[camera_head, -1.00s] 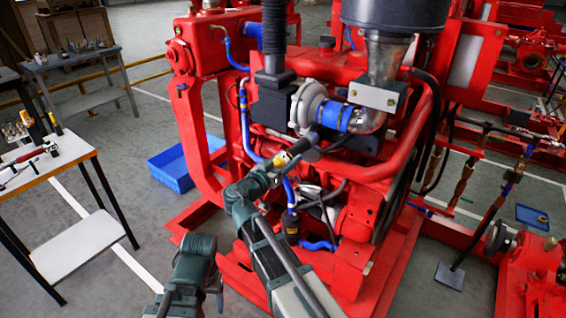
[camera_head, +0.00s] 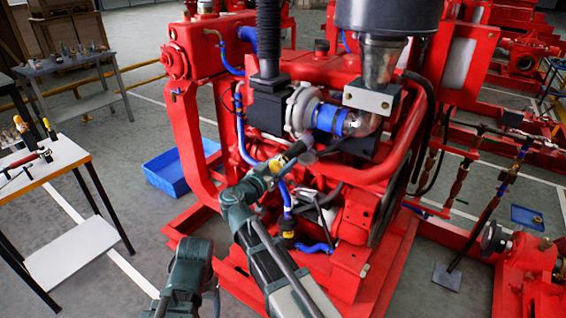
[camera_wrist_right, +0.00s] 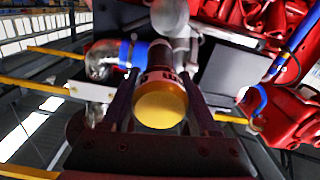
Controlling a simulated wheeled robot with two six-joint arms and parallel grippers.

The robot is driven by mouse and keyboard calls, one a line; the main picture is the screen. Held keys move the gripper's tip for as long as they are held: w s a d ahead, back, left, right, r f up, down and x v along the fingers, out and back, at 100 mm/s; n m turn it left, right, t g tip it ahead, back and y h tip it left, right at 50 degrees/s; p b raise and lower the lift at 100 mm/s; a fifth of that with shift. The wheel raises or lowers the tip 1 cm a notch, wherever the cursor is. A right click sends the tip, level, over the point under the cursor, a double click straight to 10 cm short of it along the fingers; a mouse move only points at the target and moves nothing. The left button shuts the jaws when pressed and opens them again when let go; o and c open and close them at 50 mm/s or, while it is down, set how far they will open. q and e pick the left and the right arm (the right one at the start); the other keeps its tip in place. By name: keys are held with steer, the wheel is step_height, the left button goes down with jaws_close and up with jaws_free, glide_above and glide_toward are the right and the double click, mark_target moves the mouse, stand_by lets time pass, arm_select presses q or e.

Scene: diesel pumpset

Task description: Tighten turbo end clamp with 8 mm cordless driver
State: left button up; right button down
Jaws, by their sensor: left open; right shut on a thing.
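The blue hose (camera_head: 326,117) with metal clamp bands joins the silver turbo housing (camera_head: 301,108) to a metal elbow on the red engine. The hose also shows in the right wrist view (camera_wrist_right: 135,53). My right gripper (camera_head: 277,164) is shut on the cordless driver (camera_head: 296,150), whose dark nose points up toward the turbo, just below the hose. In the right wrist view the driver's yellow end (camera_wrist_right: 160,105) sits between the two dark fingers. Whether the driver's tip touches a clamp is hidden. My left arm is low at the left; its gripper cannot be made out.
A white-topped table (camera_head: 62,158) with tools stands at the left. A blue bin (camera_head: 168,172) lies on the floor beside the engine. Red pipes (camera_head: 370,165) and black hoses surround the turbo, leaving tight room. Open floor lies between table and engine.

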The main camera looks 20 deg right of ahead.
steer(key=shift+w+d+r, duration=0.1)
steer(key=shift+w+d, duration=0.3)
steer(key=shift+d, duration=0.1)
stand_by(2.7)
steer(key=shift+s+a, duration=0.15)
stand_by(0.8)
